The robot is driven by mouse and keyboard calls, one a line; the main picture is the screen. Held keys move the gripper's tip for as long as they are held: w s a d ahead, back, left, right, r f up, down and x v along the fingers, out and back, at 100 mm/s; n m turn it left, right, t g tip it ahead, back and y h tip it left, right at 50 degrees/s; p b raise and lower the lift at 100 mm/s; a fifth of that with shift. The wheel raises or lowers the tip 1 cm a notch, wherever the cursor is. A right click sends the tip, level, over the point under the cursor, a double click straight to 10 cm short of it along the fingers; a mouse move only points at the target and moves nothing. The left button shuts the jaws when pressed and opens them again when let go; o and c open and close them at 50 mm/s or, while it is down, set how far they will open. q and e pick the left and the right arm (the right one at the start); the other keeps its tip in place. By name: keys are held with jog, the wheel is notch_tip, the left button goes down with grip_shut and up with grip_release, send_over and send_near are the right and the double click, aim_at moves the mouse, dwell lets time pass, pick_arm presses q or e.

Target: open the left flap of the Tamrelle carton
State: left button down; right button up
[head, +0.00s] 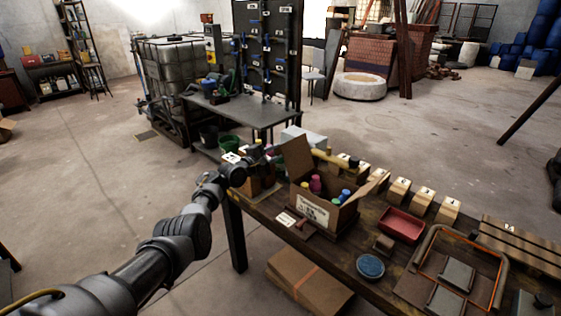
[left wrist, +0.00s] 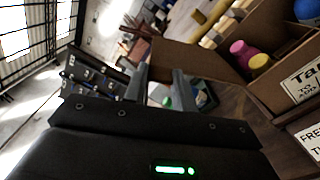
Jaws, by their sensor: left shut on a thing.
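The Tamrelle carton (head: 337,217) is an open brown box with a white label on its front, standing on the wooden table. Coloured bottles, pink, yellow and blue, show inside. Its left flap (head: 298,157) stands raised, tilted at the carton's left side; it also shows in the left wrist view (left wrist: 195,58). A flap on the right (head: 376,184) leans outward. The exact contact is hard to see. My right gripper is out of view.
A white card (head: 286,218) lies left of the carton. A red tray (head: 401,225), a blue round dish (head: 370,266) and several numbered wooden blocks (head: 398,191) lie to the right. A metal bench (head: 250,112) with a dark panel stands behind.

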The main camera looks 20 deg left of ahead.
pick_arm(q)
jog(key=shift+w+a+f+n+b, duration=0.2)
jog(key=shift+a+f+n+b, duration=0.05)
jog(key=shift+a+n+b, duration=0.25)
jog(key=shift+w+a+f+n+b, duration=0.2)
jog(key=shift+a+n+b, duration=0.2)
jog(key=shift+a+b, duration=0.15)
jog(key=c, duration=1.1)
grip_release()
jog(key=shift+d, duration=0.1)
